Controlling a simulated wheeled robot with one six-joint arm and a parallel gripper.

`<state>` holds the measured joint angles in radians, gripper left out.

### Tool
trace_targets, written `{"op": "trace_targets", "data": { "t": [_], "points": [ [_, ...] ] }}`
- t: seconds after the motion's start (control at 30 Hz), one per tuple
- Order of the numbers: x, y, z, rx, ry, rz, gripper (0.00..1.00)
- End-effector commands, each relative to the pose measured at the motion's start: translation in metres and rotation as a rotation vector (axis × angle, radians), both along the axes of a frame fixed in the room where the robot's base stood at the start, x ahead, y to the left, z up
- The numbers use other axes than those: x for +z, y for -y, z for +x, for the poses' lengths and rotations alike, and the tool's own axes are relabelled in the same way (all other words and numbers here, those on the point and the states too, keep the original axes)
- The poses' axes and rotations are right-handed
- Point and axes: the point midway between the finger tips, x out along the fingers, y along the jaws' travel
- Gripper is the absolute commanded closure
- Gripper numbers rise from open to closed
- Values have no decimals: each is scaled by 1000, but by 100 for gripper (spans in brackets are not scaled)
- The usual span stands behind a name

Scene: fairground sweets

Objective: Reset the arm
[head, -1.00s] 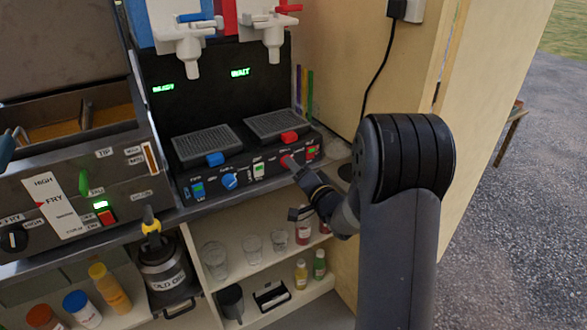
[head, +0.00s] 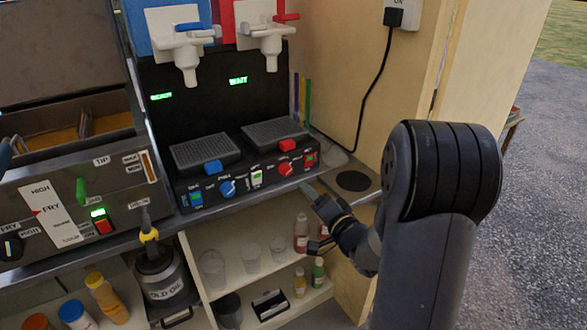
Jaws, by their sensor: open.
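My gripper (head: 314,216) is open, with nothing seen between its fingers. It is in front of the slush machine (head: 240,185), just off the right end of its control panel and apart from its knobs. One finger points up towards the counter edge, and the other is lower, in front of the shelf opening. My dark arm comes in from the right side of the head view. A red knob (head: 285,169) and a blue knob (head: 227,187) show on the panel. The machine's displays read READY on the left and WAIT on the right.
A fryer (head: 70,200) stands at the left.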

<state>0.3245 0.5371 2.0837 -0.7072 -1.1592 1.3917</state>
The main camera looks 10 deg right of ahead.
Motion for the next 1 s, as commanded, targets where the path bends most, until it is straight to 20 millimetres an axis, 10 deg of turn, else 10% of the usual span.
{"op": "trace_targets", "data": {
  "t": [0.6, 1.0],
  "points": [
    [0, -31, 92, 3, 1, -1, 47],
    [0, -33, 100, 0, 11, -31, 47]
  ]
}}
